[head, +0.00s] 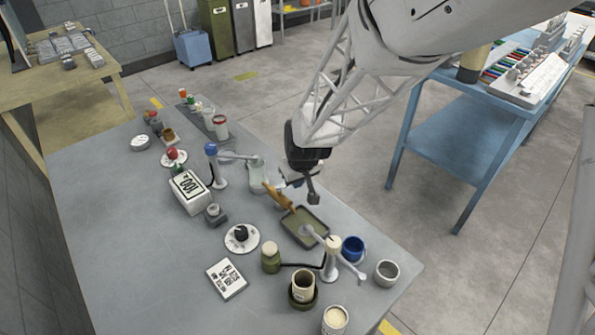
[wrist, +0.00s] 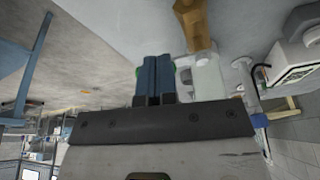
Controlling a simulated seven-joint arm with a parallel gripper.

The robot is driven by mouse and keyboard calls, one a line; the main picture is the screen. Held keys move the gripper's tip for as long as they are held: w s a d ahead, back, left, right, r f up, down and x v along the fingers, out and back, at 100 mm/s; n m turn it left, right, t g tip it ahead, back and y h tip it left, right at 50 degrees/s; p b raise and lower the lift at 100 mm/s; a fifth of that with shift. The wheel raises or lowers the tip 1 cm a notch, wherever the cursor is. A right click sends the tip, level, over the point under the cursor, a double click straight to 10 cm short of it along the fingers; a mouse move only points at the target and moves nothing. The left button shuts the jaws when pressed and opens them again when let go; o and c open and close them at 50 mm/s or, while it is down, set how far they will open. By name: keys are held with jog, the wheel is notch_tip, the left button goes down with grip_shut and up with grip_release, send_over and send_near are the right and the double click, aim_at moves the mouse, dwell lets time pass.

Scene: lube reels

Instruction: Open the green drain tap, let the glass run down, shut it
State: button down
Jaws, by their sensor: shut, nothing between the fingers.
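My gripper (head: 313,198) hangs over the bench's right edge, pointing down, just right of a pale, glass-like vessel (head: 257,178). In the wrist view my blue fingers (wrist: 154,78) are together with nothing between them. Small bits of green show at both sides of the fingers; they may belong to the green tap, which is mostly hidden there. The pale vessel also shows in the wrist view (wrist: 208,78), right of the fingers. Its liquid level cannot be read. A white stand with a blue ball top (head: 219,168) reaches an arm over this vessel.
A tan handle (head: 278,197) slants over an olive tray (head: 314,220) near the gripper. A white box marked 100 (head: 188,192) stands left. A second white stand (head: 331,262), a blue cup (head: 353,248) and a grey cup (head: 386,272) stand in front.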

dwell(0.5)
jog(key=s+d+r, duration=0.2)
jog(key=r, duration=0.3)
jog(key=s+d+r, duration=0.2)
jog(key=s+r, duration=0.1)
jog(key=r, duration=0.2)
jog(key=shift+d+r, duration=0.15)
jog(key=shift+d, duration=0.2)
dwell(0.3)
jog(key=s+d+r+m+h, duration=0.1)
jog(key=s+d+r+m, duration=0.2)
jog(key=s+d, duration=0.6)
jog(key=s+d+r+m, duration=0.3)
jog(key=s+d+r, duration=0.4)
jog(key=s, duration=0.5)
jog(key=shift+s+d+h, duration=0.35)
jog(key=shift+d+h, duration=0.05)
jog(key=shift+d, duration=0.55)
jog(key=shift+r, duration=0.1)
dwell(0.4)
